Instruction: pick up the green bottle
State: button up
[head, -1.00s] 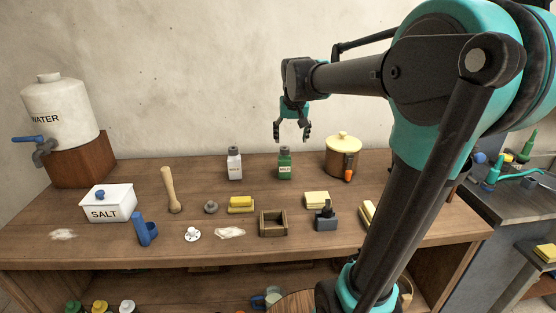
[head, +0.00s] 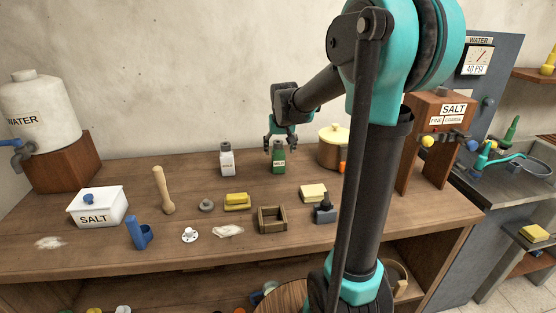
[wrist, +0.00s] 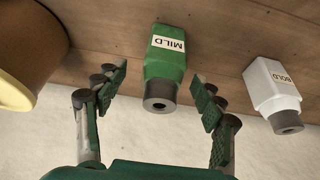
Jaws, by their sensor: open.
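The green bottle (head: 278,160) stands upright on the wooden table, with a grey cap and a label; in the wrist view the label on the green bottle (wrist: 166,62) reads MILD. My gripper (head: 281,142) is just above and around the bottle's top in the head view. In the wrist view my gripper (wrist: 162,100) is open, with one finger on each side of the bottle and a gap to both. The fingers do not touch the bottle there.
A white bottle (head: 227,162) labelled BOLD in the wrist view stands close to the left. A brown pot (head: 328,156) with a cream lid stands close to the right. A wooden box (head: 272,226) and yellow blocks (head: 237,202) lie nearer the front.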

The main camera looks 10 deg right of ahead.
aim_at(278, 158)
jog(key=shift+a+x, duration=0.1)
jog(key=shift+x, duration=1.35)
jog(key=shift+a+x, duration=0.15)
jog(key=shift+x, duration=1.3)
jog(key=shift+s, duration=0.2)
grip_shut()
